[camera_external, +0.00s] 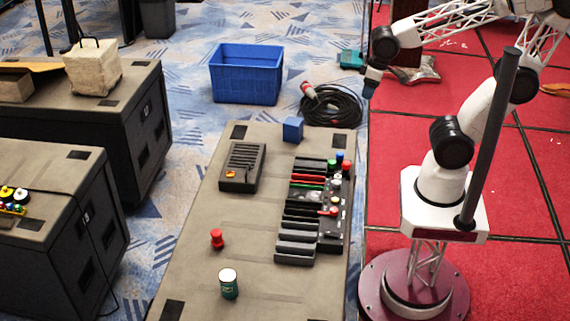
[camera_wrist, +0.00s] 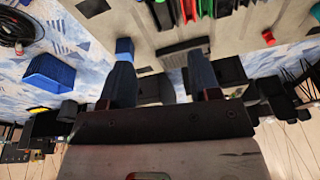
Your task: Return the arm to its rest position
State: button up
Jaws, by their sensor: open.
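My arm stands on its round base at the right of the external view. It is raised, with its upper links reaching to the top right and the wrist hanging at the left end. My gripper (camera_external: 370,88) is small there, above the floor beyond the table's far right corner, apart from everything. In the wrist view my gripper (camera_wrist: 161,72) shows two dark fingers spread wide with nothing held between them.
The table (camera_external: 190,265) carries a blue cube (camera_external: 292,129), a dark control box (camera_external: 242,166), a slotted rack (camera_external: 298,232), a red knob (camera_external: 217,238) and a green can (camera_external: 228,284). A blue crate (camera_external: 246,75) and coiled cable (camera_external: 331,106) lie beyond.

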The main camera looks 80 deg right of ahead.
jog(key=shift+n, duration=0.7)
jog(key=s+d+r, duration=0.1)
jog(key=s+d, duration=0.1)
jog(key=s, duration=0.1)
jog(key=shift+d+r, duration=0.15)
jog(key=shift+r, duration=0.25)
dwell(2.4)
